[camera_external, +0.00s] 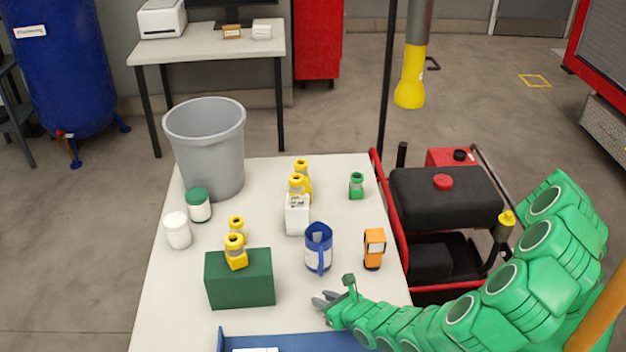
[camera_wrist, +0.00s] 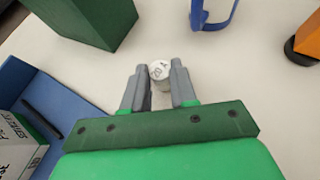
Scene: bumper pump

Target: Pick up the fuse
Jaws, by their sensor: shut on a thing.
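The fuse (camera_wrist: 159,71) is a small white cylinder with dark print on its round end. In the wrist view it sits between the two grey fingers of my gripper (camera_wrist: 160,83), which are closed on its sides. In the external view my gripper (camera_external: 326,299) is low over the front of the white table, right of the green box (camera_external: 240,280). The fuse is not clearly visible there. Whether it touches the table, I cannot tell.
A blue tray (camera_wrist: 35,108) lies close on the left. A blue-and-white mug (camera_external: 319,250) and an orange device (camera_external: 374,249) stand behind my gripper. A grey bin (camera_external: 207,150), white jars and yellow-topped items stand farther back. The table between has some bare room.

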